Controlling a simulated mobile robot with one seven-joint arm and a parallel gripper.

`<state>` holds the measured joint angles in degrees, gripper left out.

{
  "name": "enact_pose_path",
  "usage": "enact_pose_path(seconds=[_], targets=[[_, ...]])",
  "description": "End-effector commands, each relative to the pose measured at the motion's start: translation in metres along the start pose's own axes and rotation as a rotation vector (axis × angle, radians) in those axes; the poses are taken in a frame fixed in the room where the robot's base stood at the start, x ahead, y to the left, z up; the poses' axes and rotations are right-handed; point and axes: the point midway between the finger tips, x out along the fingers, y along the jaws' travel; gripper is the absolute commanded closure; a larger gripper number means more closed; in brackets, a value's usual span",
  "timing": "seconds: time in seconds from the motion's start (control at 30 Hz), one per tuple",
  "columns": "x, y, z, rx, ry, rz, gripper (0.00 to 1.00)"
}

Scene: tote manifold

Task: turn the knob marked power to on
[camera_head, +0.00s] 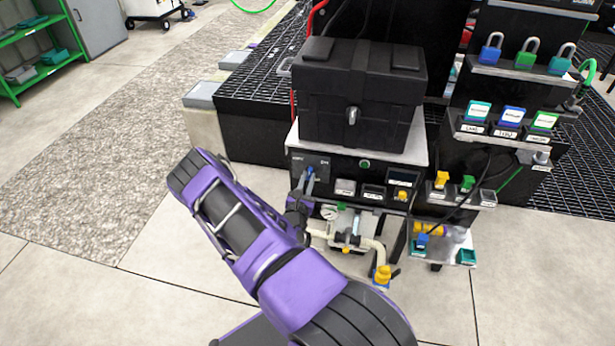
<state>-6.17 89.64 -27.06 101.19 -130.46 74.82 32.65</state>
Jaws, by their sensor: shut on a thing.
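The panel (318,158) is a black front under the tote, with small pale lettering too small to read. A small blue knob (310,170) sits at its upper left, and I take it for the power knob. My gripper (307,180) reaches up to it from below and is shut on it, with its grey fingers at the knob's sides. The fingers partly hide the knob, so I cannot tell which way it points. My purple arm runs from the lower middle up to the panel.
A black tote (355,95) stands on top of the unit. A green button (365,164) and small labelled modules sit right of the knob. Below are a gauge (329,212), cream pipes (372,246) and a yellow fitting (383,275).

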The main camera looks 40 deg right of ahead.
Motion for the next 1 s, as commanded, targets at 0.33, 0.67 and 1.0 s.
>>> enact_pose_path(seconds=[0.33,0.67,1.0], targets=[[-0.0008,-0.0007,0.0004,0.322,0.002,-0.001,1.0],[-0.0009,-0.0014,-0.0007,0.551,0.003,-0.002,1.0],[-0.001,-0.0012,-0.0017,0.655,0.004,-0.001,1.0]])
